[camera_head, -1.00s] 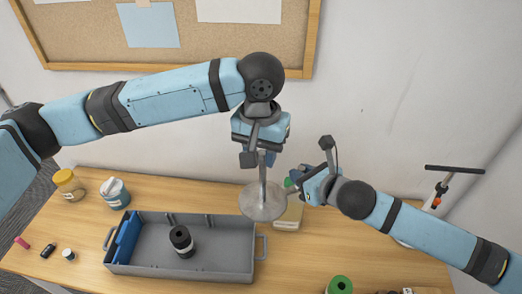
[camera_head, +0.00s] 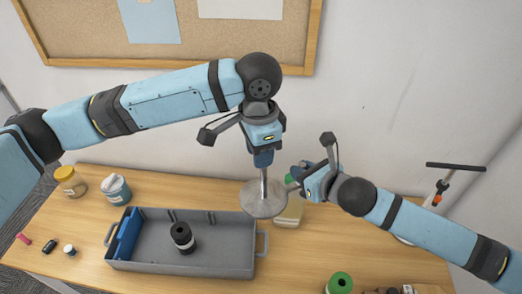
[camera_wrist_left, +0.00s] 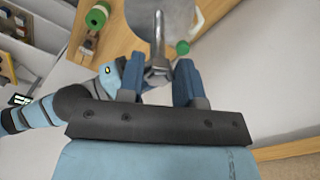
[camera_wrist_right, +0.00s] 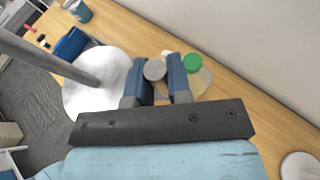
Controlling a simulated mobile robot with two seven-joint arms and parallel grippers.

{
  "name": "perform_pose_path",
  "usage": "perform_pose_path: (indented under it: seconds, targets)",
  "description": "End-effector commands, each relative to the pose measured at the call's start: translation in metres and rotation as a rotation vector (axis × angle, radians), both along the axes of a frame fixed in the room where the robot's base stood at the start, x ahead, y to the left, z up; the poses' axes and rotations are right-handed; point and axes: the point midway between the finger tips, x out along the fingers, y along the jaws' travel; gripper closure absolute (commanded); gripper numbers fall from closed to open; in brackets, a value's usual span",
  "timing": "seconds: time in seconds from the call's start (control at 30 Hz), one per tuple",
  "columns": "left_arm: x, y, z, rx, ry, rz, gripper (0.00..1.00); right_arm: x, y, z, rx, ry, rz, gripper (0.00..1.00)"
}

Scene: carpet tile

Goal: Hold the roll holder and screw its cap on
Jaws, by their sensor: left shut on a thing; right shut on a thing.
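The roll holder is a metal rod on a round grey base (camera_head: 264,198). My left gripper (camera_head: 264,160) points down and is shut on the rod's upper part. In the left wrist view a metal piece of the holder (camera_wrist_left: 157,70) shows between its fingers. My right gripper (camera_head: 298,182) is right of the rod and apart from it. In the right wrist view it is shut on a small round grey piece (camera_wrist_right: 155,70), which looks like the cap. The base also shows in the right wrist view (camera_wrist_right: 85,100), left of these fingers. Whether it rests on the table is unclear.
A grey bin (camera_head: 215,262) with a black roll (camera_head: 182,238) inside stands front left of the holder. A bottle with a green lid (camera_wrist_right: 192,62) is just beyond my right gripper. Jars (camera_head: 70,182) stand at the back left, a green roll (camera_head: 339,283) at the front.

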Motion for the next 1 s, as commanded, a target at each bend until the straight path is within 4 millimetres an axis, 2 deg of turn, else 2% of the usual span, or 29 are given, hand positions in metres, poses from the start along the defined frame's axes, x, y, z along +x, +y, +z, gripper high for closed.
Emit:
perform_pose_path:
  seconds: [1.0]
  targets:
    - [0.012, -0.01, -0.001, 0.002, -0.024, -2.223, 0.9, 0.0, 0.0, 0.0, 0.0, 0.0, 0.0, 1.0]
